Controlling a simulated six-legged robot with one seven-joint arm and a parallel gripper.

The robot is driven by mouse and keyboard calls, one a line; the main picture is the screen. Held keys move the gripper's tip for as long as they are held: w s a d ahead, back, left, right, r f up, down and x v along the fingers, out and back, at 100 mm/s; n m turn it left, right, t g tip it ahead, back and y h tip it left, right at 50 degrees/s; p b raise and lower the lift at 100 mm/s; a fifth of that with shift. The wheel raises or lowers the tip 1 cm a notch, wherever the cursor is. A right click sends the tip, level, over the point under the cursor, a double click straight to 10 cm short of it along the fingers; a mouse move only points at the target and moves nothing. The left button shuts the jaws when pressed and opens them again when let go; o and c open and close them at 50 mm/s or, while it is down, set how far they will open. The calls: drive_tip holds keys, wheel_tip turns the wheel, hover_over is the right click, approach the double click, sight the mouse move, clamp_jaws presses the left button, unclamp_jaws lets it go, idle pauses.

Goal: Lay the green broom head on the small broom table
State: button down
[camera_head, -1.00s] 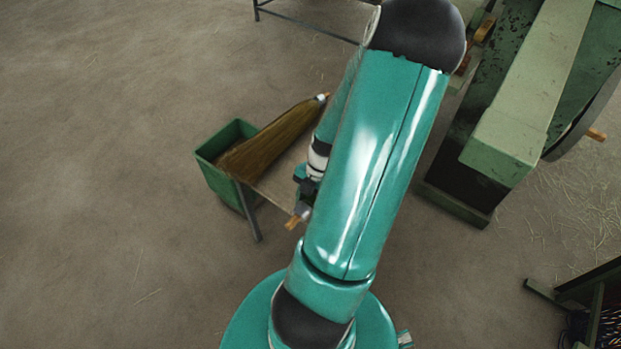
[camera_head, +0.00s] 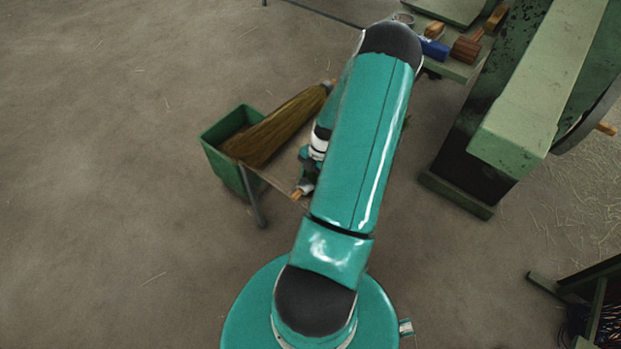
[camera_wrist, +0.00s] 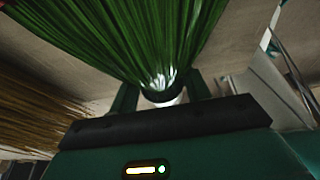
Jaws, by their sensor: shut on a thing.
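My gripper (camera_wrist: 161,97) is shut on the green broom head (camera_wrist: 140,35), seen in the wrist view. Its green bristles fan out past the fingers, and its narrow neck sits between them. In the head view my arm hides the green broom head and most of the gripper. The small broom table (camera_head: 283,184) shows in the head view as a narrow strip left of my arm. I cannot tell whether the green head touches it.
A straw-coloured broom head (camera_head: 275,130) lies across the table and over a green bin (camera_head: 222,163); straw bristles also show at left in the wrist view (camera_wrist: 35,110). A small orange-tipped piece (camera_head: 299,193) is at the table's near edge. A green machine (camera_head: 535,95) stands right.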

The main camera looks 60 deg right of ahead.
drive_tip(key=shift+f, duration=0.2)
drive_tip(key=c, duration=0.7)
unclamp_jaws()
drive_tip(key=shift+r, duration=0.1)
drive_tip(key=v, duration=1.2)
